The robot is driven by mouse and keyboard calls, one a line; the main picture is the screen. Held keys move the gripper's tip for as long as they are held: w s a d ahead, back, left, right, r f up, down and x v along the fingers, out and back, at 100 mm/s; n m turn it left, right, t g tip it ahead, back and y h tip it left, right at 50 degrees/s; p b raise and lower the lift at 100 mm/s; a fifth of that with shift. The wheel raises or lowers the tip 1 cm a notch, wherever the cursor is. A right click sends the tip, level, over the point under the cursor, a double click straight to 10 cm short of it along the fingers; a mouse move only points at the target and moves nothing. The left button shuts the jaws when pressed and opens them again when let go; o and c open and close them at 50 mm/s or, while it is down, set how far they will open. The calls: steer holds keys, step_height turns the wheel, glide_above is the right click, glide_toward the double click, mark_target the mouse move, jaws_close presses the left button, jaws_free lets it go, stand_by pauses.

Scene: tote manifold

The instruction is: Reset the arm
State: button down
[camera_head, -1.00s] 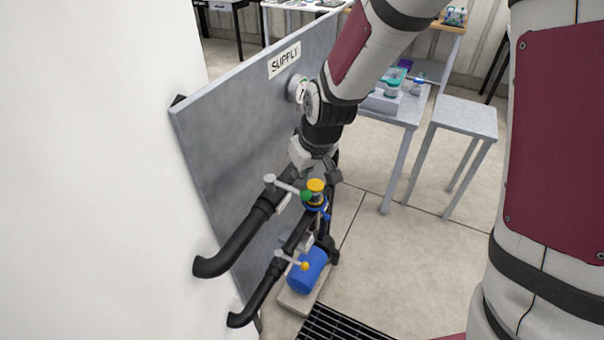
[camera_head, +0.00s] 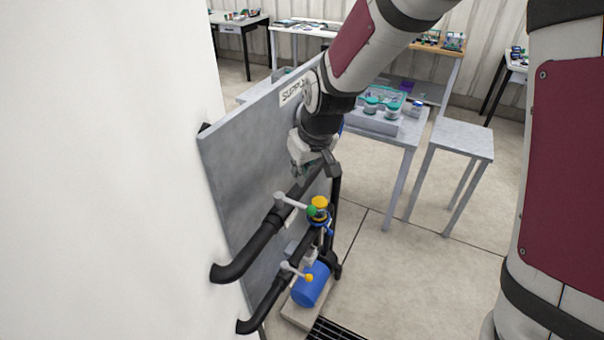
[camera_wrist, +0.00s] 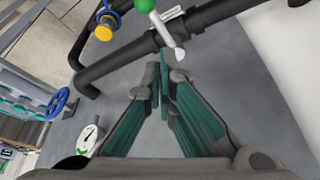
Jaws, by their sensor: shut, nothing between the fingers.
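My gripper (camera_head: 318,172) is shut and empty in front of the grey panel, above the upper black pipe. The wrist view shows its two green-padded fingers (camera_wrist: 165,78) close together, apart from the pipe in the picture. The upper valve lever (camera_head: 292,201) has a green tip; it also shows at the top of the wrist view (camera_wrist: 168,32). A yellow knob (camera_head: 320,202) sits just right of that tip. My arm hides part of the panel and its label.
The grey panel (camera_head: 225,165) carries black pipes (camera_head: 245,260). A lower lever (camera_head: 296,271) and a blue tank (camera_head: 311,290) are below. A white gauge (camera_wrist: 88,138) and blue handwheel (camera_wrist: 57,103) show in the wrist view. A grey table (camera_head: 462,139) stands right; floor between is clear.

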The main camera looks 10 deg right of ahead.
steer(key=s+d+r+m+t+h+b, duration=0.1)
steer(key=s+d+r+m+b, duration=0.1)
steer(key=s+d+r+b, duration=0.5)
steer(key=s+d+r+m+t, duration=0.1)
steer(key=s+d+r+m, duration=0.2)
steer(key=s+d, duration=0.3)
steer(key=s+r, duration=0.1)
steer(key=s, duration=0.3)
steer(key=shift+h, duration=0.3)
